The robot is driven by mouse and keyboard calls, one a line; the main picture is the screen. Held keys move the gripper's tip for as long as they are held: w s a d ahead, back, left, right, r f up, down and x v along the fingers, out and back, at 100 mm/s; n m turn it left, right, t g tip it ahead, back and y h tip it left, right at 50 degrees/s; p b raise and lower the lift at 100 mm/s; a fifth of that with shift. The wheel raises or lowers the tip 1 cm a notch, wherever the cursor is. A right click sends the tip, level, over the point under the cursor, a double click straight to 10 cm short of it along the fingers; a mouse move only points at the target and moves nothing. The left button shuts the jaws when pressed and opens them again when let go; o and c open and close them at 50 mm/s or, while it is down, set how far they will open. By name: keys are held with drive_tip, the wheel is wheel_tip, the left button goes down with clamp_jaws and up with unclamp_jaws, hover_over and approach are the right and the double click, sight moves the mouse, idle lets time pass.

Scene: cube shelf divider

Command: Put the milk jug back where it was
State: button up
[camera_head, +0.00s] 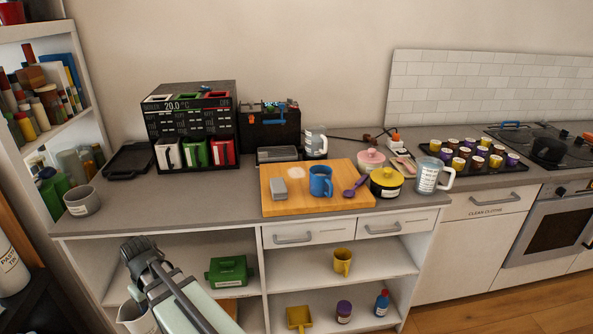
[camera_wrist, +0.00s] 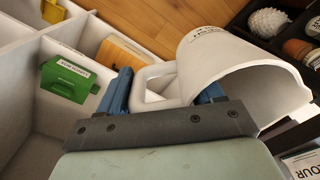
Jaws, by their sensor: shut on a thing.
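The white jug (camera_wrist: 240,75) fills the upper right of the wrist view, its open mouth facing the lower right. Small dark print shows on its side, too slanted to read surely. My gripper (camera_wrist: 165,92) is shut on the jug's handle (camera_wrist: 152,86), with a blue finger on each side. In the head view a white jug (camera_head: 133,318) shows in part at the lower left, in front of the lower shelves and partly hidden by my arm. My fingers cannot be made out there.
A green labelled box (camera_head: 228,270) stands on the upper left shelf under the worktop. A grey pot (camera_head: 82,201) stands at the worktop's left end. The chopping board (camera_head: 330,202) carries a blue mug (camera_head: 321,181). Bare worktop (camera_head: 170,210) lies left of the board.

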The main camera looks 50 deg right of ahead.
drive_tip(key=w+d+r+m, duration=0.1)
drive_tip(key=d+r+m, duration=0.1)
drive_tip(key=d+r, duration=0.75)
drive_tip(key=w+d+r+m, duration=0.15)
drive_tip(key=d+r, duration=0.25)
drive_tip(key=d, duration=1)
drive_tip(key=d+r+m, duration=0.3)
drive_tip(key=d+r, duration=0.4)
drive_tip(key=d, duration=0.5)
drive_tip(key=s+d+r+m, duration=0.15)
drive_tip(key=s+d, duration=0.45)
drive_tip(key=d, duration=0.8)
drive_tip(key=s+d+r+m, duration=0.1)
drive_tip(key=s+d+r, duration=0.3)
drive_tip(key=d, duration=1)
drive_tip(key=s+d+r+m, duration=0.1)
drive_tip(key=s+d, duration=0.6)
drive_tip(key=d, duration=0.7)
drive_tip(key=shift+w+d+f, duration=0.1)
drive_tip(key=shift+f, duration=2.2)
drive_tip(key=shift+w+f, duration=0.1)
drive_tip(key=shift+f, duration=2.15)
drive_tip(key=shift+f, duration=0.1)
drive_tip(key=o, duration=1)
